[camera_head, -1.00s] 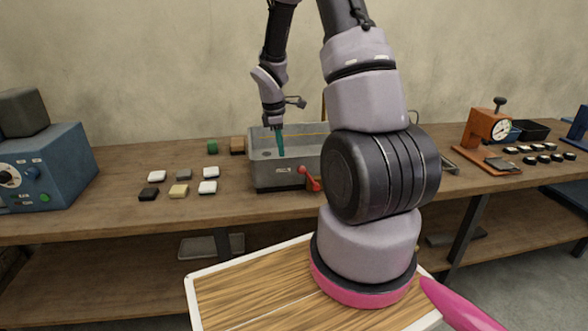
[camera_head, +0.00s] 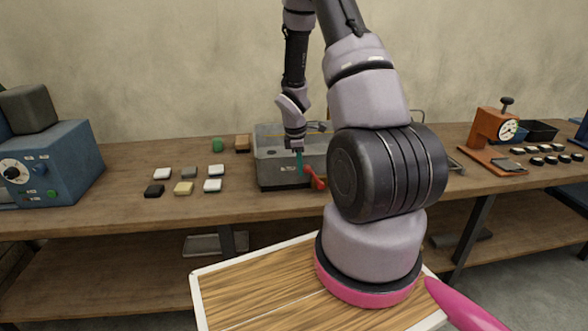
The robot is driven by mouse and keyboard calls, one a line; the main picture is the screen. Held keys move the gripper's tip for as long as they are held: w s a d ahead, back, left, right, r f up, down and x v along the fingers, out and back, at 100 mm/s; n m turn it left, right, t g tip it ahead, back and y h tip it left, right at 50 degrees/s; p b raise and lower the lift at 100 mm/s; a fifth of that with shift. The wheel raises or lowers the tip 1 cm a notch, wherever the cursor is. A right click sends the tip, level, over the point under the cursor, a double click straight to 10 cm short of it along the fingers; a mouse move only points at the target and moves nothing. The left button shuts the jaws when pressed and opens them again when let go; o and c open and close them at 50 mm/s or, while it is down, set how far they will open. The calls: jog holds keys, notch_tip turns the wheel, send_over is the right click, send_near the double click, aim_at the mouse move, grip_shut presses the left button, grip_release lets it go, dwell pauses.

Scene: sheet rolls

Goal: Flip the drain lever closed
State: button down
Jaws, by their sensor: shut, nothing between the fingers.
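The red drain lever (camera_head: 314,178) is on the front right of a grey metal basin (camera_head: 278,178) that stands on the wooden bench. The lever slants down to the right. My gripper (camera_head: 300,168) points down with its teal fingers shut, just left of the lever's upper end at the basin's front. I cannot tell whether the fingertips touch the lever. The right part of the basin is hidden behind my arm.
Several small white, grey, black and yellow blocks (camera_head: 183,188) lie left of the basin. A blue machine (camera_head: 45,170) stands at the left, and an orange dial gauge (camera_head: 493,135) at the right.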

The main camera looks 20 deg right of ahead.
jog(key=shift+d+r, duration=0.1)
jog(key=shift+d, duration=0.1)
dwell(0.4)
jog(key=shift+s+d+r+y, duration=0.1)
jog(key=shift+y, duration=0.2)
